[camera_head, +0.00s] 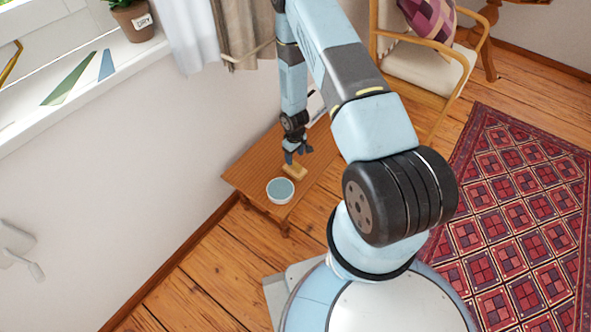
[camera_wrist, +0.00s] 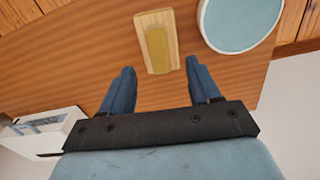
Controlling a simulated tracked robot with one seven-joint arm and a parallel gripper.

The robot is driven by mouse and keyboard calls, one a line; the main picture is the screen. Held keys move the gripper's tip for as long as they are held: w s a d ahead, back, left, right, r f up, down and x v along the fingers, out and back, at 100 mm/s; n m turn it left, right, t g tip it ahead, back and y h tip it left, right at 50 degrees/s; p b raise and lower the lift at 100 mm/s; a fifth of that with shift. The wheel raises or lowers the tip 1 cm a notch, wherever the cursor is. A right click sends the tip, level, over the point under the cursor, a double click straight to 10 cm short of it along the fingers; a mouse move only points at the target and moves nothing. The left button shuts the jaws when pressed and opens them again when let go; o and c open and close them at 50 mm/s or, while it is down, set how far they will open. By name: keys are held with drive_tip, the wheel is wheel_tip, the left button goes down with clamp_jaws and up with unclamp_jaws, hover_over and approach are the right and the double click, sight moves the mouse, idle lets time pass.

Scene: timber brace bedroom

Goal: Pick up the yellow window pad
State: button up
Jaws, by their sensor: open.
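The yellow window pad (camera_wrist: 156,49) is a flat, oblong piece with a pale wooden-looking border, lying on the wooden table. It also shows in the head view (camera_head: 295,171), close beside a round bowl. My gripper (camera_wrist: 158,82) is open and empty, with its two blue fingers spread over the table. In the wrist view the pad lies just beyond the fingertips, roughly centred between them and apart from them. In the head view my gripper (camera_head: 298,156) points down just behind the pad.
The blue-topped bowl (camera_head: 280,190) stands right of the pad in the wrist view, near the table's end. The wooden table (camera_head: 249,171) runs along the wall. A white object (camera_wrist: 50,130) lies at lower left in the wrist view. A chair (camera_head: 425,75) stands behind.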

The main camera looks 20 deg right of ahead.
sight(295, 164)
drive_tip(key=shift+w+d+f, duration=0.1)
drive_tip(key=shift+w+f, duration=0.05)
drive_tip(key=shift+f, duration=3.3)
drive_tip(key=shift+c, duration=0.2)
drive_tip(key=c, duration=1.1)
